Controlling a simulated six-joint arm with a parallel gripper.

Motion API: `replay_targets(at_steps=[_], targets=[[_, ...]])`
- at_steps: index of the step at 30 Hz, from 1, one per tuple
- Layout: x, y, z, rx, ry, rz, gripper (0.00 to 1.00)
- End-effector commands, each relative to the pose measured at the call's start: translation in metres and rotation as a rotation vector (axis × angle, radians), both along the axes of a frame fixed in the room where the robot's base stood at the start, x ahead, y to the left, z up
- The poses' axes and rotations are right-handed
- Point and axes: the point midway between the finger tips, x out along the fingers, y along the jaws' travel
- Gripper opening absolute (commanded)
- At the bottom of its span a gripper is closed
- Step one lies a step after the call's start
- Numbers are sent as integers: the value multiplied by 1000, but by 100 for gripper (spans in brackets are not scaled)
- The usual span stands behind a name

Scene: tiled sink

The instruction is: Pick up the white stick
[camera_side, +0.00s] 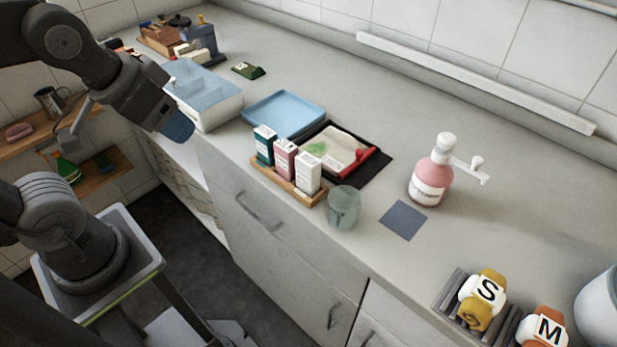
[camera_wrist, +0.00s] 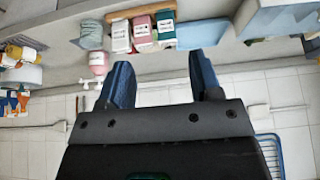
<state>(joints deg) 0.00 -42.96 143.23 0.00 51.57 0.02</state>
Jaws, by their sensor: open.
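A short white stick-like piece with a small knob (camera_side: 470,168) shows just right of the pink pump bottle (camera_side: 432,180) in the side view. I cannot tell whether it is loose or part of the bottle. In the wrist view a small white piece (camera_wrist: 87,85) shows near the pink bottle (camera_wrist: 99,61). My gripper (camera_side: 178,128) is at the upper left in the side view, above the counter's front edge and far from the stick. In the wrist view its blue fingers (camera_wrist: 160,68) stand apart with nothing between them.
Three small cartons (camera_side: 285,158) stand in a wooden tray, with a glass (camera_side: 344,207) beside them. A blue tray (camera_side: 284,113) and a black tray (camera_side: 325,140) lie behind. S and M jars (camera_side: 484,294) are at lower right. A white rail (camera_side: 475,82) runs along the wall.

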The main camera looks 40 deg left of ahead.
Motion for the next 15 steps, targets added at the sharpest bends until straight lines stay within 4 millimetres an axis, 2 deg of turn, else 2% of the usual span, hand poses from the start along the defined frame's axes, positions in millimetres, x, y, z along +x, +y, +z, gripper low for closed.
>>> replay_targets(at_steps=[5,11,15], targets=[[12,-5,8,49,46,-101,58],[57,-30,25,214,195,-461,58],[94,-57,26,336,307,-750,58]])
